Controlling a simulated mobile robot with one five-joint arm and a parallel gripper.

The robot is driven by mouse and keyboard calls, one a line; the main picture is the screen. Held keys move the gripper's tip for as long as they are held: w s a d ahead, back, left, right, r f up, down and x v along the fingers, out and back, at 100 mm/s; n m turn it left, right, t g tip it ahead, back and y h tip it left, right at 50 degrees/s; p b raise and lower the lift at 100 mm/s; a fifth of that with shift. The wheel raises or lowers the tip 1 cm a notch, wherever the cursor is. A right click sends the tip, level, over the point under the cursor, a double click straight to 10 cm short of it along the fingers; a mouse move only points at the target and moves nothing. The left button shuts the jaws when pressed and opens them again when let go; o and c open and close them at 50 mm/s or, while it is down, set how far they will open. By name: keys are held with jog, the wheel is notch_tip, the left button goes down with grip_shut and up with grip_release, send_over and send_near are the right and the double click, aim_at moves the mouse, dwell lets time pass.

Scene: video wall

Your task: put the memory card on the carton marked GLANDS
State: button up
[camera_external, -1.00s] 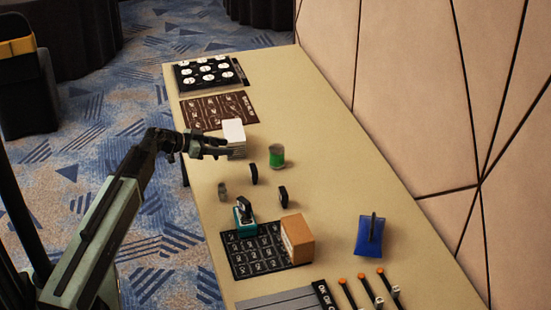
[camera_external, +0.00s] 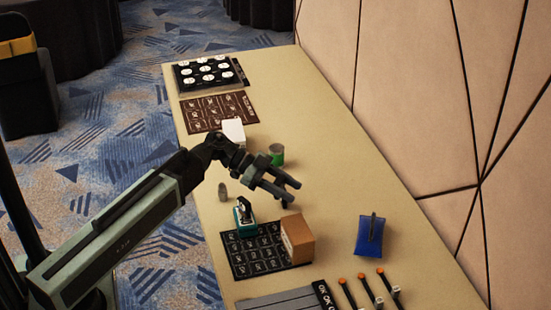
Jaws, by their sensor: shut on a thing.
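The brown carton (camera_external: 297,240) stands on the right edge of a black printed mat. A white carton (camera_external: 233,132) stands farther back, partly behind my arm. I cannot read GLANDS on either carton.
A teal-based item (camera_external: 244,222) stands on the black mat (camera_external: 250,262). A green can (camera_external: 277,155) and a small grey item (camera_external: 222,192) are near my arm. A blue item (camera_external: 369,237) stands at right; orange-tipped tools (camera_external: 362,279) lie in front.

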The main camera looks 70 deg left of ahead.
notch_tip(320, 180, up, 2)
jog(key=m+g+h+p, duration=0.1)
send_over(306, 232)
notch_tip(306, 232, down, 8)
jog(key=b, duration=0.8)
jog(key=shift+w+a+f, duration=0.1)
jog(key=shift+f, duration=0.15)
jog(key=shift+r, duration=0.25)
jog(key=shift+f, duration=0.25)
jog(key=o, duration=1.4)
jog(key=shift+r, duration=0.1)
jog(key=shift+c, duration=0.2)
jog(key=shift+r, duration=0.1)
